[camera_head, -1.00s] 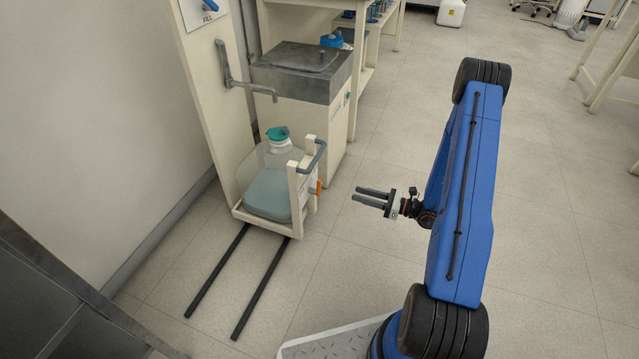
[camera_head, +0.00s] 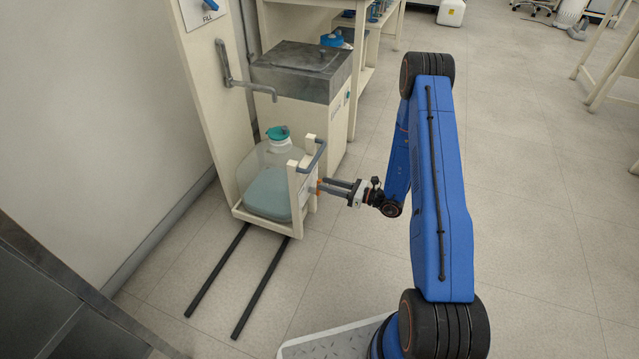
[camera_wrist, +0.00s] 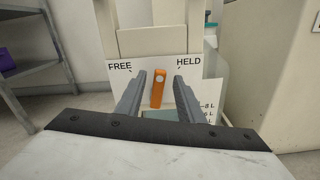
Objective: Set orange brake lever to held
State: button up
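The orange brake lever (camera_wrist: 158,88) stands nearly upright on a white plate (camera_wrist: 125,72) marked FREE on the left and HELD on the right. In the head view only a bit of the lever (camera_head: 318,188) shows beside my fingertips. My gripper (camera_head: 322,185) is at the right side of the cream cart (camera_head: 312,147). In the wrist view its two fingers (camera_wrist: 158,78) are spread, one on each side of the lever, with gaps to it. The plate's lower part is partly hidden by my gripper.
A large clear bottle (camera_head: 268,190) with a teal cap sits in the cart, with a grey handle bar above. Two dark rails (camera_head: 262,285) run along the floor. A spout (camera_head: 250,86) hangs above the bottle. The floor right of the cart is clear.

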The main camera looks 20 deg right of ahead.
aim_at(319, 182)
jog(key=shift+x, duration=1.85)
grip_shut()
